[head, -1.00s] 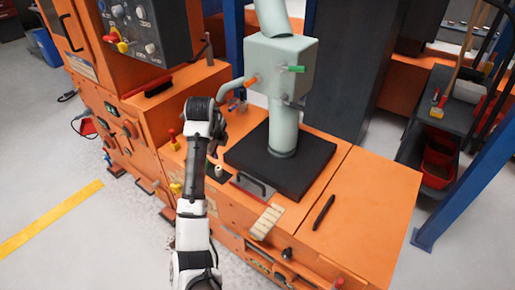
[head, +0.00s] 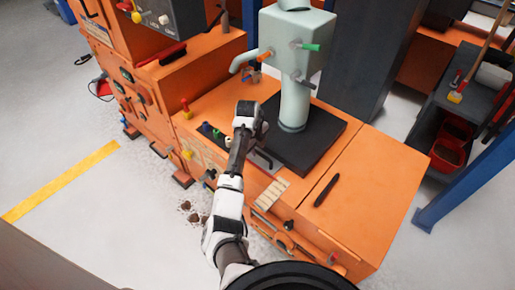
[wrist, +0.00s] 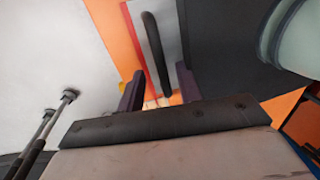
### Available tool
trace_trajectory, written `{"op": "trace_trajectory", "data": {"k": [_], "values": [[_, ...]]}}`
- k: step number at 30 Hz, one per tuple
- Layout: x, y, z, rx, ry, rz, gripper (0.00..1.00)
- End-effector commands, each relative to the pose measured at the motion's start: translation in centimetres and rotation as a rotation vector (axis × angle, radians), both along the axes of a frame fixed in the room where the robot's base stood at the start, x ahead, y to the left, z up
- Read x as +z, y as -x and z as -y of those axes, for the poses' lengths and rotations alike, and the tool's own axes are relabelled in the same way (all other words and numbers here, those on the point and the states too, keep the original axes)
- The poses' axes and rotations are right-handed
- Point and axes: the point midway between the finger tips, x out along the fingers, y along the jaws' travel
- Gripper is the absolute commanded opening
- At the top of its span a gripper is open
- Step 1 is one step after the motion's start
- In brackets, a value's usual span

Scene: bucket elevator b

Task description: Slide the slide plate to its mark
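The slide plate (wrist: 173,22) is a grey plate with a black bar handle (wrist: 156,50), lying on the orange machine top. A red strip (wrist: 136,40) runs along its left edge in the wrist view; I cannot tell whether this is the mark. In the head view the handle (head: 264,159) shows beside the black block, and my arm hides part of the plate. My gripper (wrist: 159,75) is open, with its two dark fingers apart and the handle showing ahead between them. No contact with the handle is visible.
A pale green column (head: 296,95) rises from a black block (head: 318,137) close to my gripper's right. Small levers, including a red-knobbed one (head: 186,104), stand to the left.

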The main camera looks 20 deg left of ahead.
Motion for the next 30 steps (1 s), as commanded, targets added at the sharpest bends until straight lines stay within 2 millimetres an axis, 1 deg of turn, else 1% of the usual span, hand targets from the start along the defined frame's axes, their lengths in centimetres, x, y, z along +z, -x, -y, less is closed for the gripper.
{"op": "trace_trajectory", "data": {"k": [3,6,15,17,22,24,30], "values": [[-1.3,-0.2,0.1,0.000,0.001,-0.001,0.35],[-1.9,-0.3,0.1,0.001,0.000,0.000,0.35],[-2.1,-0.4,0.1,0.001,0.000,0.000,0.35],[-2.1,-0.4,0.1,0.001,0.000,0.000,0.29],[-2.1,-0.4,0.1,0.001,0.001,0.001,0.06],[-2.1,-0.4,0.1,0.001,0.001,0.001,0.00],[-2.0,-0.4,0.1,0.001,0.001,0.001,0.00]]}}
